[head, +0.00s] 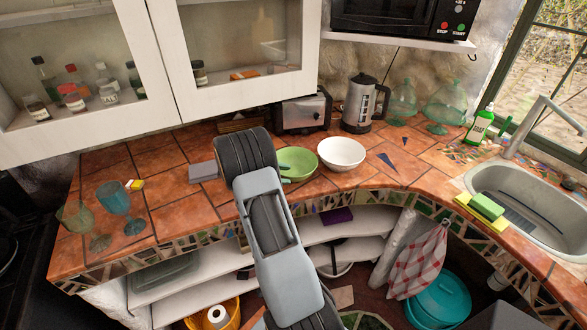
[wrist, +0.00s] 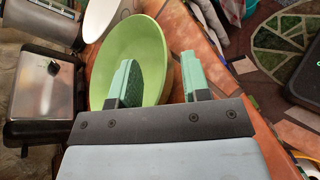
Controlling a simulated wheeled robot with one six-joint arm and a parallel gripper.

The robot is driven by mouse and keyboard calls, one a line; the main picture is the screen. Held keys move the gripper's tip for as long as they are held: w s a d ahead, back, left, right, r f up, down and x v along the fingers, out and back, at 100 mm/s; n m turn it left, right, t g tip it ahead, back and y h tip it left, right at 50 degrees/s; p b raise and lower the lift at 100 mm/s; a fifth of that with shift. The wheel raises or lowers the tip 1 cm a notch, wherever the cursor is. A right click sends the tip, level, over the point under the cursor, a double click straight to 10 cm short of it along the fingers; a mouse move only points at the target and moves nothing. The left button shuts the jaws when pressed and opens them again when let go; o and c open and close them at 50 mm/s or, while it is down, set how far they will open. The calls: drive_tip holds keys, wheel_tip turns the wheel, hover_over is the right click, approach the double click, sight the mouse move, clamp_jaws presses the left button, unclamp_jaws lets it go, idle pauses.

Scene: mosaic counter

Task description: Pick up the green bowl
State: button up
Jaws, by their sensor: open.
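The green bowl (head: 300,159) sits upright on the tiled counter (head: 180,217), partly hidden behind my arm in the head view. In the wrist view the green bowl (wrist: 143,40) is close in front of my gripper (wrist: 158,62). The jaws are apart with nothing clamped between them. The left finger overlaps the inside of the bowl, and the right finger is outside its right rim, so the rim lies between them in the picture. I cannot tell whether either finger touches it. In the head view my arm hides most of the gripper.
A white bowl (head: 341,153) stands close to the right of the green bowl. A toaster (head: 303,112) and a kettle (head: 359,104) stand behind. A grey block (head: 203,172) lies left of my arm. Wall cabinets (head: 235,45) hang above. Blue and green glasses (head: 114,199) stand at the left.

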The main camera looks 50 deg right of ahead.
drive_tip(key=shift+x, duration=0.85)
clamp_jaws()
